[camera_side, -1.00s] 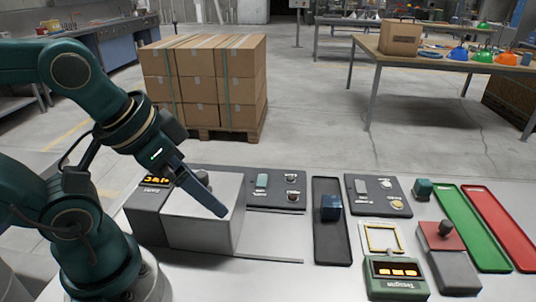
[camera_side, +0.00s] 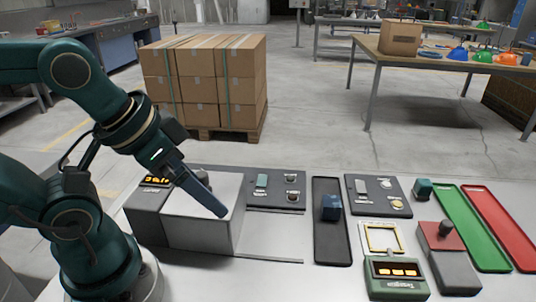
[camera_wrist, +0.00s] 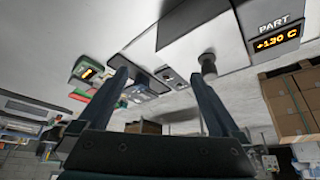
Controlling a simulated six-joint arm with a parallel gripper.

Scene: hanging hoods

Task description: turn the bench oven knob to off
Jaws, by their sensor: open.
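The bench oven (camera_side: 205,232) is a pale grey box at the left of the bench, beside my arm. Its display, labelled PART, reads about +130 C in the wrist view (camera_wrist: 278,40). A dark round knob (camera_wrist: 208,64) shows in the wrist view against the pale box, close to the tip of my right-hand finger. Its pointer setting cannot be made out. My gripper (camera_side: 213,203) is over the oven top in the side view. In the wrist view my gripper (camera_wrist: 161,80) has its fingers wide apart with nothing between them.
Dark panels with switches and buttons (camera_side: 276,187) lie right of the oven. Beyond are a black tray holding a blue block (camera_side: 330,207), a green-cased display (camera_side: 397,278), a red-topped box with a knob (camera_side: 442,236), and green (camera_side: 473,225) and red (camera_side: 504,230) trays.

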